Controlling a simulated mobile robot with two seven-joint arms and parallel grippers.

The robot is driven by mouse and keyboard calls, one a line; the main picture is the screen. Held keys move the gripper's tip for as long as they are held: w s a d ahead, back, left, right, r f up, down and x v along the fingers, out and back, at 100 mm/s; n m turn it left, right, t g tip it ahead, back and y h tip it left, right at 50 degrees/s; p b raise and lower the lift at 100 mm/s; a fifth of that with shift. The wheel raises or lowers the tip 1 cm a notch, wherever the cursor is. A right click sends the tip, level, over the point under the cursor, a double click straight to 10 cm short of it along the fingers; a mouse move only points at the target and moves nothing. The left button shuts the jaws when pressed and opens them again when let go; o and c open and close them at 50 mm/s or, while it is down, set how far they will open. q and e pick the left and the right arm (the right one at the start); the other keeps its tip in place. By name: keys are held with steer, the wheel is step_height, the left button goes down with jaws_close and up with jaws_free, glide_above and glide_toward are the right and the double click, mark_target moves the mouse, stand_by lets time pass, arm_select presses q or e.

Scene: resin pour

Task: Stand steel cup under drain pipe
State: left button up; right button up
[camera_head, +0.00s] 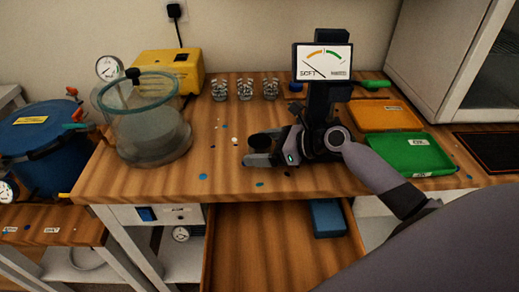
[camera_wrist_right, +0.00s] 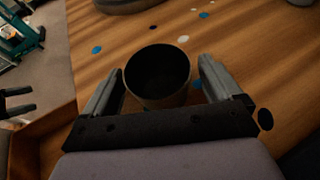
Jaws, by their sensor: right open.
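The steel cup (camera_wrist_right: 158,98) stands upright on the wooden bench, its dark open mouth facing up in the right wrist view. My right gripper (camera_wrist_right: 158,82) is open, with one finger on each side of the cup and small gaps visible. In the head view, my right gripper (camera_head: 259,149) is low over the middle of the bench, pointing left, with the cup's dark mouth (camera_head: 260,141) between its fingers. I cannot make out a drain pipe for certain.
A glass vacuum chamber (camera_head: 152,130) stands left of the gripper. A blue pot (camera_head: 45,140) is at far left. Several small clear glasses (camera_head: 246,89) stand behind. A meter (camera_head: 323,62), orange tray (camera_head: 385,115) and green tray (camera_head: 411,153) are right. An open drawer (camera_head: 265,260) is below.

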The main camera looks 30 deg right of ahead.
mark_target(261, 136)
steer(key=shift+w+a+f, duration=0.1)
steer(key=shift+w+a, duration=0.1)
steer(key=c, duration=1)
steer(key=shift+c, duration=0.2)
step_height(261, 136, up, 3)
steer(key=shift+p, duration=0.3)
steer(key=shift+s+d+r, duration=0.15)
steer(key=shift+r, duration=0.2)
steer(key=s+d, duration=0.3)
steer(key=s, duration=0.1)
steer(key=s+d+b, duration=0.1)
steer(key=s+d, duration=0.7)
steer(key=s, duration=0.1)
steer(key=shift+s+d+b, duration=0.1)
steer(key=shift+d+b, duration=0.15)
steer(key=shift+b, duration=0.1)
